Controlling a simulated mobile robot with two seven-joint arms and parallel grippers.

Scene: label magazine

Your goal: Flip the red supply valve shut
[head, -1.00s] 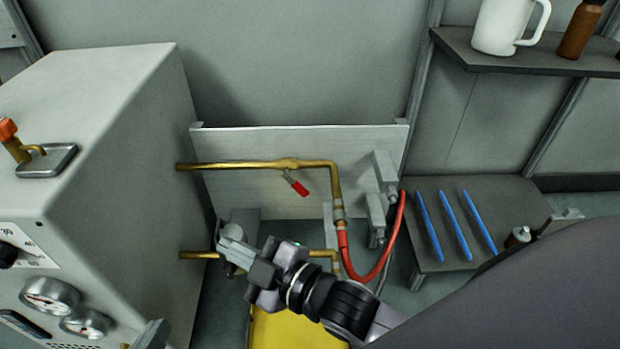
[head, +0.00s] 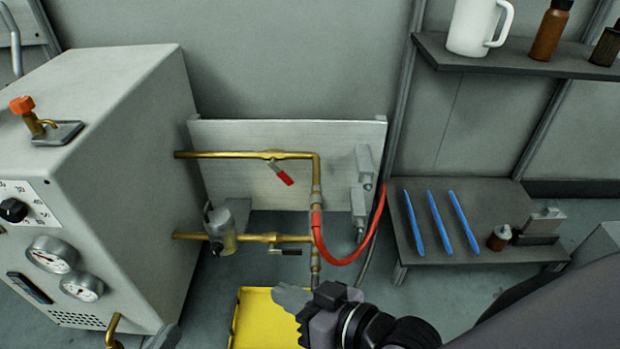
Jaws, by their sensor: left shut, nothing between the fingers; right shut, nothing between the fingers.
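The red supply valve handle (head: 281,173) hangs from the upper brass pipe (head: 225,154) in front of a pale backboard. The handle slants down to the right, neither along the pipe nor square across it. My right gripper (head: 290,298) is shut and empty, low over the yellow tray, well below the red handle and apart from it. Only the grey tip of my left gripper (head: 165,338) shows at the bottom edge, beside the cabinet; it is shut, and the rest is out of frame.
A black lever (head: 288,251) sits on the lower brass pipe. A red hose (head: 345,257) loops right of the pipes. The grey cabinet (head: 130,190) stands left, with an orange-topped tap (head: 22,105). A low shelf (head: 435,205) right holds blue sticks. Space before the handle is clear.

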